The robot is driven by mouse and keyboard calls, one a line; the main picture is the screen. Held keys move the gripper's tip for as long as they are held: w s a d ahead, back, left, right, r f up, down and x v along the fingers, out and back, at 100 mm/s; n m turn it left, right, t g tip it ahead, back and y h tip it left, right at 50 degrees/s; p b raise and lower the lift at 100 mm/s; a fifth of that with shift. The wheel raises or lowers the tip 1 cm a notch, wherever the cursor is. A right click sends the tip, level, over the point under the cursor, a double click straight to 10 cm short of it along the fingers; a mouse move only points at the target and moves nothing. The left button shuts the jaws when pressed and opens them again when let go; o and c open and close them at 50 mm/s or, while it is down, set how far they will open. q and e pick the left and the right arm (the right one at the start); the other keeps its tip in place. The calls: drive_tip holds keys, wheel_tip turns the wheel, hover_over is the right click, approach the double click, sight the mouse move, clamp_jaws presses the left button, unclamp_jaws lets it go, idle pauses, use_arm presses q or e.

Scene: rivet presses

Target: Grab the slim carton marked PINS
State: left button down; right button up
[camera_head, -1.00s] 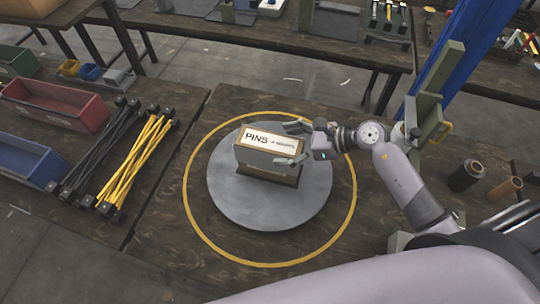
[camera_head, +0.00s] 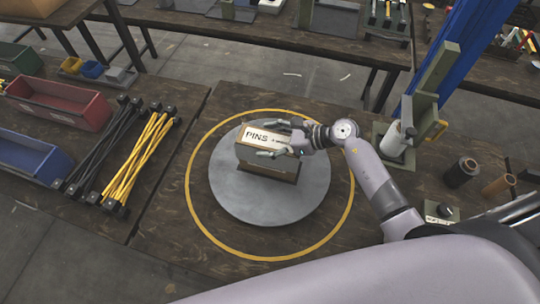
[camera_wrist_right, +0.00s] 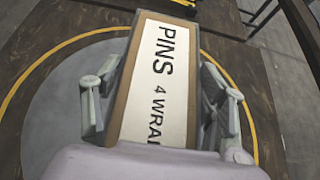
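The slim carton marked PINS (camera_head: 262,158) is a brown box with a white labelled top. It stands near the middle of a round grey turntable (camera_head: 234,197). In the right wrist view its label (camera_wrist_right: 160,85) runs away from me between the two fingers. My right gripper (camera_head: 267,138) reaches in from the right, with one finger along each long side of the carton near its top. The fingers are spread; a dark gap shows beside the right finger in the wrist view. Contact on the left side is unclear. My left gripper is out of view.
A yellow ring (camera_head: 193,208) surrounds the turntable on the dark table. Black and yellow rods (camera_head: 137,160), a red bin (camera_head: 60,108) and a blue bin (camera_head: 32,160) lie left. A green press (camera_head: 425,110) and dark spools (camera_head: 461,172) stand right.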

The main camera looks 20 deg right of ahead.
drive_tip(key=shift+f, duration=0.1)
drive_tip(key=c, duration=1.4)
clamp_jaws()
